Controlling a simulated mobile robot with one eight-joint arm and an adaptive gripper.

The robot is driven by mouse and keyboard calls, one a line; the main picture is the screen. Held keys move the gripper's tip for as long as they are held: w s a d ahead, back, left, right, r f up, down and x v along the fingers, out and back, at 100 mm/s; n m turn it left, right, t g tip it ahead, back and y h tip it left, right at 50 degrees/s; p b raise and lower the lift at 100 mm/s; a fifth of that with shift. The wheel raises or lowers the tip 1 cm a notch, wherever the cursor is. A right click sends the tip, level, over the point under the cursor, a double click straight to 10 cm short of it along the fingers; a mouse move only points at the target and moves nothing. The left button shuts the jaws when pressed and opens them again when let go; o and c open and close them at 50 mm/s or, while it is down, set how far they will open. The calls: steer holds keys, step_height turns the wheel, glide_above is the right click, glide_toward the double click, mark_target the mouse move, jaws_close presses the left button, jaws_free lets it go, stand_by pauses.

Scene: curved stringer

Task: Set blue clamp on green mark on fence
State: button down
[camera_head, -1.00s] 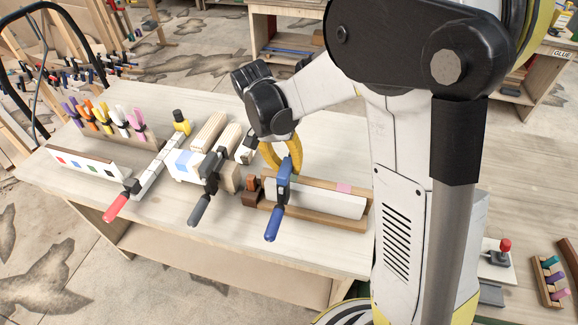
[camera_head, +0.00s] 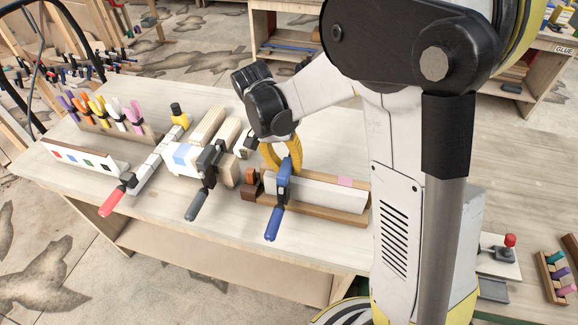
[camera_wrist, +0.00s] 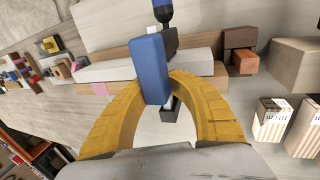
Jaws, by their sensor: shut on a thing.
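The blue clamp (camera_head: 284,180) is at the near bench, its dark blue handle pointing down toward the front edge. My gripper (camera_head: 281,152) has its yellow fingers shut on it from behind. In the wrist view the clamp's blue bar (camera_wrist: 150,68) stands between the yellow fingers (camera_wrist: 158,92). The fence (camera_head: 325,195) is a white-faced strip on a brown wooden base, with a pink mark (camera_head: 345,181) right of the clamp. The clamp overlaps the fence's left part; I cannot tell whether it touches. I cannot make out a green mark on the fence; the clamp or fingers may hide it.
Left of the fence are small brown blocks (camera_head: 250,190) and a grey-handled clamp (camera_head: 203,180) on a white-and-wood assembly. A red-handled clamp (camera_head: 118,195) lies farther left, beside a white strip with coloured squares (camera_head: 75,158). A rack of coloured clamps (camera_head: 108,118) stands behind.

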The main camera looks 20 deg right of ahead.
steer(key=shift+f, duration=0.1)
steer(key=shift+f+b, duration=0.4)
steer(key=shift+b, duration=0.1)
steer(key=c, duration=1.2)
jaws_free()
